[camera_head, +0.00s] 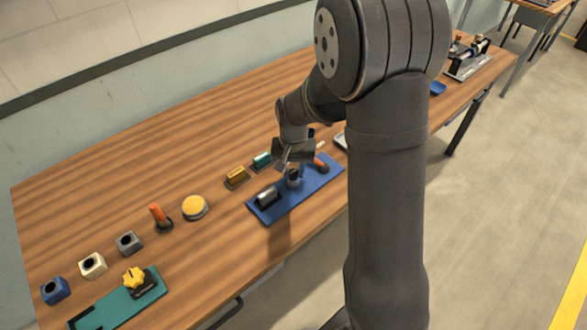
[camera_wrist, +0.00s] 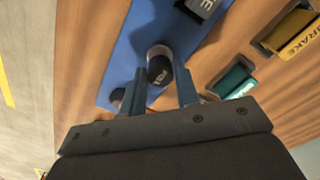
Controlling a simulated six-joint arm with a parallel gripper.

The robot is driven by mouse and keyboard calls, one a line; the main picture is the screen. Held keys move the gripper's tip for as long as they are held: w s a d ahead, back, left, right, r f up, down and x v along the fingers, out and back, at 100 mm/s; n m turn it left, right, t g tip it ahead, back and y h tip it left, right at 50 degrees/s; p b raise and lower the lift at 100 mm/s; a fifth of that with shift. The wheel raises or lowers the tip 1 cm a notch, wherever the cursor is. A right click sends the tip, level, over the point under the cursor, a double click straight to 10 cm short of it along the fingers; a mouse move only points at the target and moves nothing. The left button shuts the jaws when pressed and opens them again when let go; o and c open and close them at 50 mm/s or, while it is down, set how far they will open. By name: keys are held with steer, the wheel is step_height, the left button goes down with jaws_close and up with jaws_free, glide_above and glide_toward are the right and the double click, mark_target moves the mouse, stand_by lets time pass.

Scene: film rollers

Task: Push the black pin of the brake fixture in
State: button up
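The blue fixture plate (camera_head: 322,182) lies on the wooden table, and its bare surface also shows in the wrist view (camera_wrist: 125,55). A round black pin (camera_wrist: 160,70) with pale lettering on its top stands on the plate. It appears as a dark cylinder in the head view (camera_head: 293,180). My gripper (camera_head: 291,163) points down over the plate. In the wrist view my gripper (camera_wrist: 160,78) has its two blue-grey fingers apart, one on each side of the pin, with gaps visible. How high the fingertips are above the plate is hard to tell.
A silver block (camera_head: 267,196) and an orange handle (camera_head: 321,164) are on the plate's two ends. A yellow block labelled BRAKE (camera_wrist: 292,32) and a teal block (camera_wrist: 235,82) stand beside it. A yellow button (camera_head: 194,207) and an orange lever (camera_head: 158,214) are farther left.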

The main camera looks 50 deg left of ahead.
mark_target(293, 172)
jaws_close()
steer(key=shift+f, duration=0.85)
steer(key=o, duration=0.5)
jaws_free()
steer(key=shift+o, duration=0.2)
steer(key=shift+r, duration=0.15)
step_height(293, 172, up, 17)
